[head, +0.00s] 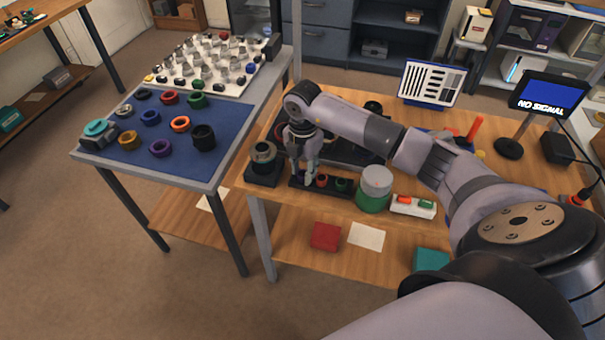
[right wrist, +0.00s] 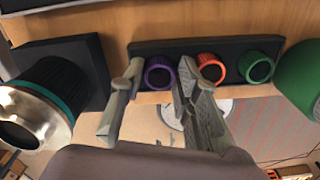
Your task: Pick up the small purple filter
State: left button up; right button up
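The small purple filter (right wrist: 159,73) stands at the left end of a black holder (right wrist: 205,47) in the right wrist view, beside an orange-red filter (right wrist: 211,68) and a green filter (right wrist: 255,67). My right gripper (right wrist: 160,82) is open, with one finger on each side of the purple filter in that view. I cannot tell whether the fingers touch it. In the head view my right gripper (head: 302,178) points down over the left end of the holder (head: 350,188), partly hiding the purple filter there. My left gripper is not in view.
A dark lens (head: 263,158) stands left of the holder, and a green jar with a grey lid (head: 374,189) stands right of it. A white tray (head: 413,207) lies farther right. A blue mat (head: 222,172) on the left table carries several coloured rings.

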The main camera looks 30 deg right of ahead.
jog(key=c, duration=0.5)
jog(key=shift+o, duration=0.2)
